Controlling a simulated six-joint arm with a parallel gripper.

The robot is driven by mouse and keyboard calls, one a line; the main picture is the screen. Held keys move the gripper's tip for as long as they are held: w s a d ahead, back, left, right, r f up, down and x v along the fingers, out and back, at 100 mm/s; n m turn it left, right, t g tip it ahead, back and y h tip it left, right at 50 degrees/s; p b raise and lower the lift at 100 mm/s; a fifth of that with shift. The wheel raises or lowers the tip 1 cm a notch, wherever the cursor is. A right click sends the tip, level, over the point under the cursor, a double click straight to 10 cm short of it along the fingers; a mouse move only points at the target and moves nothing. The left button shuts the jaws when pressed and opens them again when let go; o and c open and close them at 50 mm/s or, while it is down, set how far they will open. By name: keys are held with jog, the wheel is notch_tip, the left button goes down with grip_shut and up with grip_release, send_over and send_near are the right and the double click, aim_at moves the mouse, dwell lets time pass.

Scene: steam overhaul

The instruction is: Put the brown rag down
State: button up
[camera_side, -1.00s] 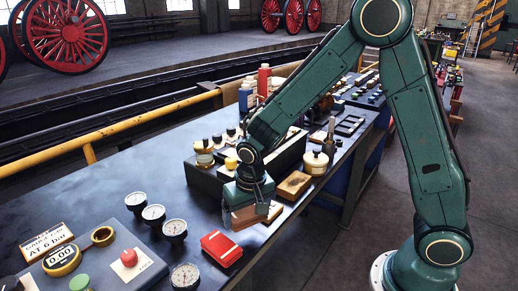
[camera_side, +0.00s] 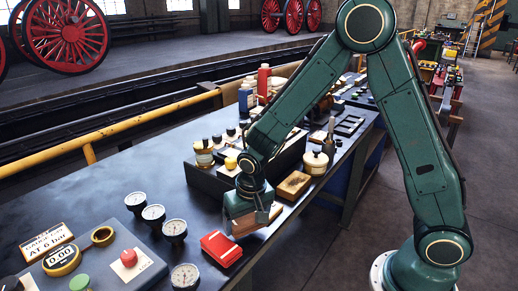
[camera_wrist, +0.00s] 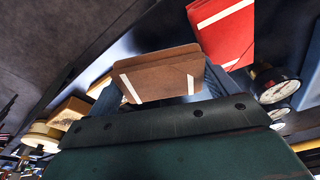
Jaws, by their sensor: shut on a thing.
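The brown rag (camera_wrist: 162,76) is a folded brown piece with two white stripes, held between the fingers of my gripper (camera_wrist: 160,90) in the wrist view. In the side view the rag (camera_side: 262,219) shows as a brown edge at my gripper (camera_side: 250,211), which points down over the front edge area of the dark bench (camera_side: 120,191). My gripper is shut on the rag. The rag is low over the bench top; I cannot tell whether it touches.
A red folded cloth or booklet (camera_side: 221,248) lies just in front of my gripper. A wooden box (camera_side: 293,186) and a lidded pot (camera_side: 316,163) stand behind it. Several gauges (camera_side: 175,231) stand to the left.

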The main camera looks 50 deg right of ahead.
aim_at(252, 225)
jog(key=shift+f, duration=0.15)
jog(key=o, duration=0.9)
jog(key=shift+s+f, duration=0.1)
notch_tip(252, 225, up, 2)
jog(key=shift+r, duration=0.1)
notch_tip(252, 225, up, 11)
jog(key=s, duration=0.2)
jog(key=shift+a, duration=0.45)
jog(key=shift+r, duration=0.1)
